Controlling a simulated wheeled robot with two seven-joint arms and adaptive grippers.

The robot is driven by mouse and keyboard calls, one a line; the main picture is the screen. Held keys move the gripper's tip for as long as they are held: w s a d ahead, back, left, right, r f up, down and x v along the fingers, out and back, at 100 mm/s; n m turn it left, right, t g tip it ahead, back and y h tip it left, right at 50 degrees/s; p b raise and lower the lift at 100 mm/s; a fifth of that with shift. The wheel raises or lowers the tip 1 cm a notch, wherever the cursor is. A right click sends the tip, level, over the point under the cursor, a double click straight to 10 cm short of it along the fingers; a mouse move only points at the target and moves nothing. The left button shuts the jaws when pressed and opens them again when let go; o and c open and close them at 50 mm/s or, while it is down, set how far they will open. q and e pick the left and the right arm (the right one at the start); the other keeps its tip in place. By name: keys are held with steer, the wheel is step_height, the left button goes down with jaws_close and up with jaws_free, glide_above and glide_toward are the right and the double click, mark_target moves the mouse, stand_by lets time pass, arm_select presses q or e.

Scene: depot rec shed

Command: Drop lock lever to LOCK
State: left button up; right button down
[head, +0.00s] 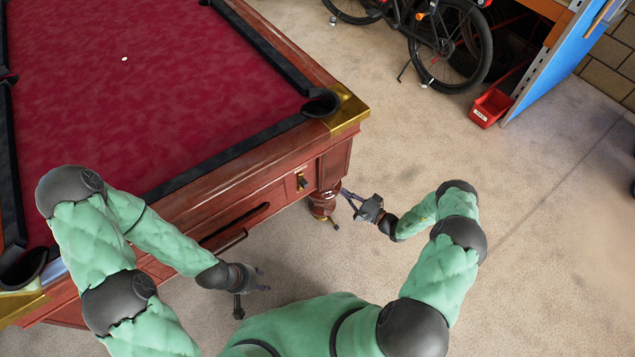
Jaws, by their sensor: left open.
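My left gripper (253,294) is open and empty, low in front of the table side, left of and below the lever in the picture. My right gripper (345,194) is beside the table's corner leg, to the right of the lever and apart from it. Its fingers are small and close together, so whether it is open is unclear.
A long dark slot and a handle-like bar (231,241) are on the table side. The corner leg (323,203) stands close to my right gripper. A bicycle (440,40) and a red bin (490,107) are at the back right. The floor at right is clear.

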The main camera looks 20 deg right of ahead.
mark_target(303, 185)
steer(key=b+x, duration=0.2)
steer(key=x, duration=0.8)
steer(key=shift+a+b, duration=0.15)
steer(key=shift+b, duration=0.25)
steer(key=a, duration=0.1)
steer(key=s+a, duration=0.1)
steer(key=shift+a+r, duration=0.2)
steer(key=shift+a, duration=0.2)
steer(key=shift+s+a, duration=0.2)
steer(key=shift+a, duration=0.2)
